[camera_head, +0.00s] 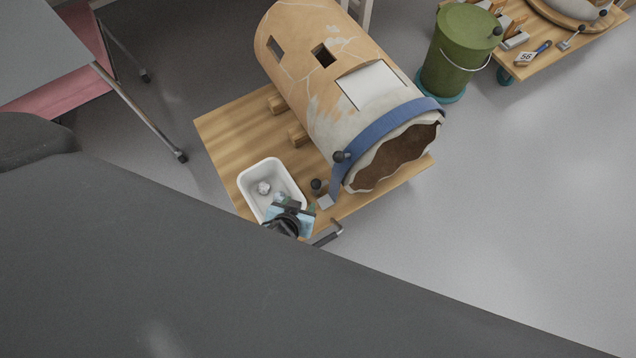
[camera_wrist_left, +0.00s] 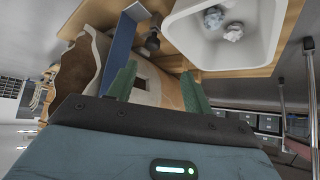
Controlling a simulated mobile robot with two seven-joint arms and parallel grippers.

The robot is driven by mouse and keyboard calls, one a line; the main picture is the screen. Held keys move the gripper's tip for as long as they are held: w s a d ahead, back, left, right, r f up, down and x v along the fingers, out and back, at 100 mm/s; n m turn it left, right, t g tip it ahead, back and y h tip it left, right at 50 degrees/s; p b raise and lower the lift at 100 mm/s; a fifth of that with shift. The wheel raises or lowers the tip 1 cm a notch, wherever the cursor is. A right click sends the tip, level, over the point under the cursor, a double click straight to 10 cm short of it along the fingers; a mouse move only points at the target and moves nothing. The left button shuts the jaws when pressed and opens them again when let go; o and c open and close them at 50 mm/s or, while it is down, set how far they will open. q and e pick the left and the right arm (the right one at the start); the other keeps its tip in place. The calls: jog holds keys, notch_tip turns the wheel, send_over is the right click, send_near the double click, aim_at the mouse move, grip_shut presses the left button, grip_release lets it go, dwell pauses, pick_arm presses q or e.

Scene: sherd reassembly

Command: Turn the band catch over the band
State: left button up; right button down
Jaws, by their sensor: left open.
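A large tan and white jar (camera_head: 320,80) lies on its side with its jagged open mouth toward the lower right. A blue band (camera_head: 385,125) runs around it near the mouth; its loose-looking lower end shows in the left wrist view (camera_wrist_left: 120,52). A second dark knob (camera_head: 316,184) stands beside the band's lower end; I cannot tell which is the catch. My left gripper (camera_head: 290,219) is beside the tray, near the band's lower end. Its green fingers (camera_wrist_left: 158,88) are apart and empty. My right gripper is out of view.
A white tray (camera_head: 247,185) with crumpled pale pieces is close to the gripper on the wooden board (camera_head: 222,130). A bent metal handle (camera_head: 330,235) is at the board's front edge. A green bucket (camera_head: 458,50) stands at upper right. Floor at right is clear.

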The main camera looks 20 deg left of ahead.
pick_arm(q)
jog(key=b, duration=0.3)
send_near(316, 183)
jog(key=shift+w+d+f, duration=0.1)
jog(key=shift+w+f, duration=0.1)
jog(key=shift+f, duration=0.2)
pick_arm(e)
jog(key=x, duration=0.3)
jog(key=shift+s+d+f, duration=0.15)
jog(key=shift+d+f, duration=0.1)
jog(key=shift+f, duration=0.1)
pick_arm(q)
jog(key=b+x, duration=0.2)
jog(key=x, duration=0.4)
jog(key=shift+f+b, duration=0.15)
jog(key=shift+b, duration=0.25)
jog(key=shift+w+f, duration=0.35)
jog(key=shift+w, duration=0.1)
jog(key=shift+w+b, duration=0.1)
jog(key=shift+b, duration=0.2)
jog(key=shift+c, duration=0.2)
jog(key=c, duration=0.9)
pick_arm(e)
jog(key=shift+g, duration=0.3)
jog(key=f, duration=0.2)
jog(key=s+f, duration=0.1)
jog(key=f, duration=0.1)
